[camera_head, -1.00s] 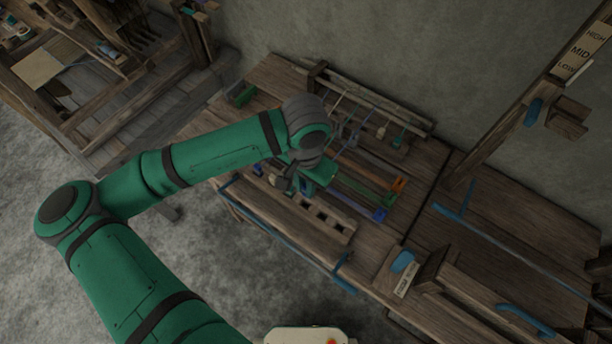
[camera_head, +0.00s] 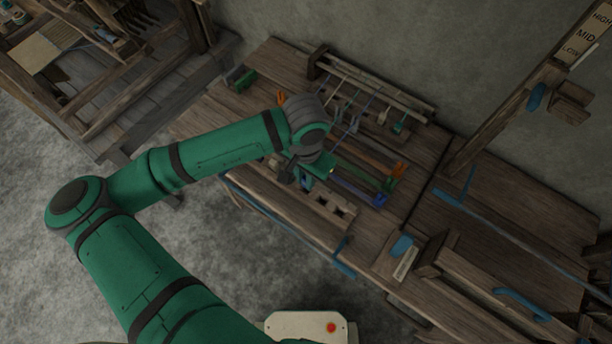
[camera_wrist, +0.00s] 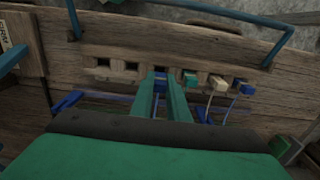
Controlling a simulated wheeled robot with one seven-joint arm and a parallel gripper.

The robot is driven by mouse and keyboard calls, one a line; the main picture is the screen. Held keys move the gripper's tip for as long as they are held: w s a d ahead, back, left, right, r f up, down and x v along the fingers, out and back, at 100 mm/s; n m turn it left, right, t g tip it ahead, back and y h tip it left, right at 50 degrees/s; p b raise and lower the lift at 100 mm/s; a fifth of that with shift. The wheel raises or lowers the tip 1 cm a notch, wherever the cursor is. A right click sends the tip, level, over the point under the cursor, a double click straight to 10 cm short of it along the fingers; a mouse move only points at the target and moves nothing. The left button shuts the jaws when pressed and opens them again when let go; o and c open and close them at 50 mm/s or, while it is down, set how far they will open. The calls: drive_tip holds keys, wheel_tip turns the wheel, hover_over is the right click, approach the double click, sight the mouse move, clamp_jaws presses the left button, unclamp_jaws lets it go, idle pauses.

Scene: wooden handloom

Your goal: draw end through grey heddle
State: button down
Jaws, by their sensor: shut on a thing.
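My gripper (camera_wrist: 161,84) is at a wooden rail (camera_wrist: 90,48) with a row of square holes. Its two green fingers are shut on a small blue tab (camera_wrist: 160,75) in front of one of the holes; I cannot tell how far into it the tab sits. To its right, a teal tab (camera_wrist: 190,79), a cream tab (camera_wrist: 217,83) and another blue tab (camera_wrist: 244,88) sit along the rail with threads trailing from them. In the head view the heddle bars show orange (camera_head: 375,163) and blue-purple (camera_head: 361,189) to the right of my gripper. I cannot make out the grey heddle.
Cords run from a wooden rack (camera_head: 375,85) at the bench's back. A post with a HIGH/MID/LOW sign (camera_head: 584,38) stands at right. A shelf unit (camera_head: 90,85) stands at left.

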drive_tip(key=shift+f, duration=0.15)
drive_tip(key=shift+f, duration=1.7)
drive_tip(key=c, duration=1.6)
unclamp_jaws()
drive_tip(key=shift+c, duration=0.2)
wheel_tip(320, 180, up, 11)
drive_tip(key=shift+f, duration=0.1)
